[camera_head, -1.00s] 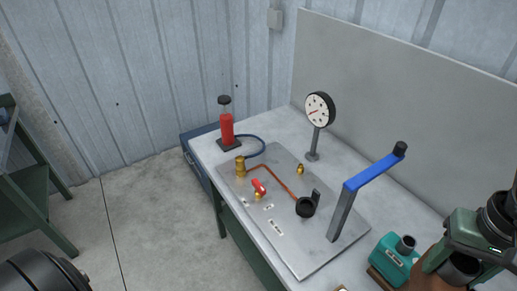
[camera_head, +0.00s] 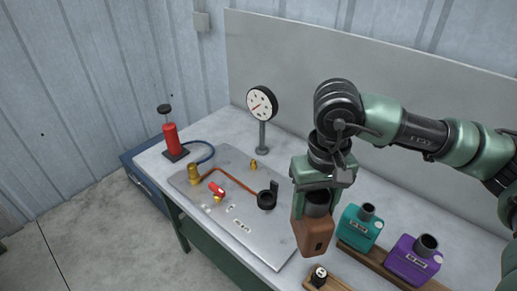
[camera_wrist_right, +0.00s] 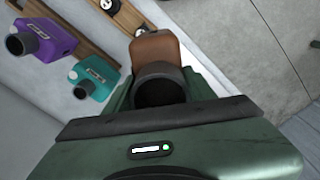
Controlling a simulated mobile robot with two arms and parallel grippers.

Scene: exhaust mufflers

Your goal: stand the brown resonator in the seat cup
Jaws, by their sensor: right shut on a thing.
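The brown resonator (camera_head: 313,235) hangs in my right gripper (camera_head: 316,205), which is shut on its dark round neck. It is held roughly upright above the bench's front edge, left of the teal one. In the right wrist view the brown body (camera_wrist_right: 157,47) and its dark open neck (camera_wrist_right: 160,86) show between the fingers. The black seat cup (camera_head: 267,200) stands on the metal plate (camera_head: 240,225), left of the gripper and apart from it; it looks empty. The blue lever is hidden behind my right arm. My left gripper is not in view.
A teal resonator (camera_head: 358,229) and a purple one (camera_head: 413,262) stand on a wooden rack (camera_head: 385,266). A small black-and-white part (camera_head: 318,277) sits on a front wooden strip. A gauge (camera_head: 262,104) on a post, a red valve handle (camera_head: 216,188), copper pipe and red pump (camera_head: 171,139) surround the cup.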

